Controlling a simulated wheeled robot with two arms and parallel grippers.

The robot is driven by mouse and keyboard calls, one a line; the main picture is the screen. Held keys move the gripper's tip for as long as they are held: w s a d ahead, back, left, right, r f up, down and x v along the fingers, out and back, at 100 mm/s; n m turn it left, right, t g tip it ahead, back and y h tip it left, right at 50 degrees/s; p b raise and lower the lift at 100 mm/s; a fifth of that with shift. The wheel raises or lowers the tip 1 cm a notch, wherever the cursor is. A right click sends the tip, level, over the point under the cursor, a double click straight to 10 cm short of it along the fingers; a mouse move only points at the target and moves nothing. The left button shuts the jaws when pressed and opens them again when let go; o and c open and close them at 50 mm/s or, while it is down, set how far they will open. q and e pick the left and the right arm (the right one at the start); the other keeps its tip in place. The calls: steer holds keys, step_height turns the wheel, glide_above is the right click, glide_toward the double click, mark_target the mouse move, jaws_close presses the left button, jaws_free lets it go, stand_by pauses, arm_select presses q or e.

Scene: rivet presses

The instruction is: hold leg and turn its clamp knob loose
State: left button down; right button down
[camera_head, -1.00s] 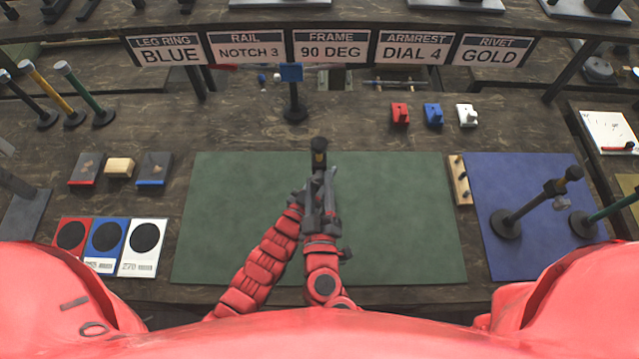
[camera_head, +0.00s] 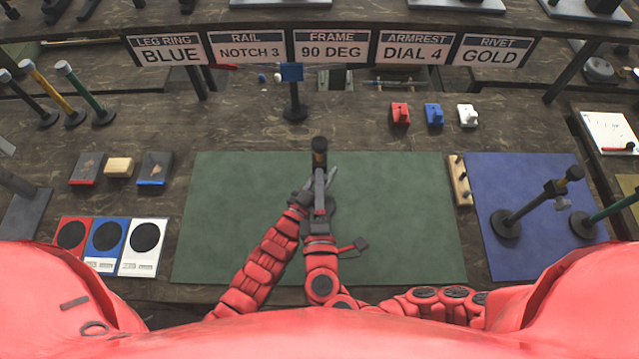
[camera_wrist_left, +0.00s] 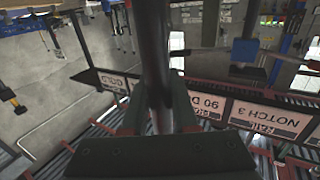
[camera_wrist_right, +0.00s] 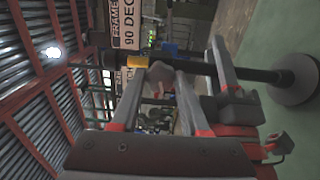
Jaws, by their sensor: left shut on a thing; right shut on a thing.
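The leg is a dark post with a yellow band near its top (camera_head: 319,147), upright on the green mat. In the right wrist view its shaft (camera_wrist_right: 255,75) runs to a round base (camera_wrist_right: 297,80). My left gripper (camera_head: 307,192) is shut on the leg's shaft, which also shows between its fingers in the left wrist view (camera_wrist_left: 153,50). My right gripper (camera_head: 320,180) is at the near side of the leg, shut on the small grey clamp knob (camera_wrist_right: 161,74) beside the yellow band. In the head view my grippers hide the knob and lower leg.
The green mat (camera_head: 410,220) is clear around my arms. A second leg with a side knob (camera_head: 530,205) is on the blue mat (camera_head: 510,260) at right. A wooden pegged block (camera_head: 460,180) stands between the mats. Red, blue and white blocks (camera_head: 433,115) are behind.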

steer(key=shift+n, duration=2.1)
steer(key=shift+f, duration=0.1)
steer(key=shift+c, duration=1.9)
jaws_free()
steer(key=s, duration=1.2)
steer(key=shift+d, duration=0.1)
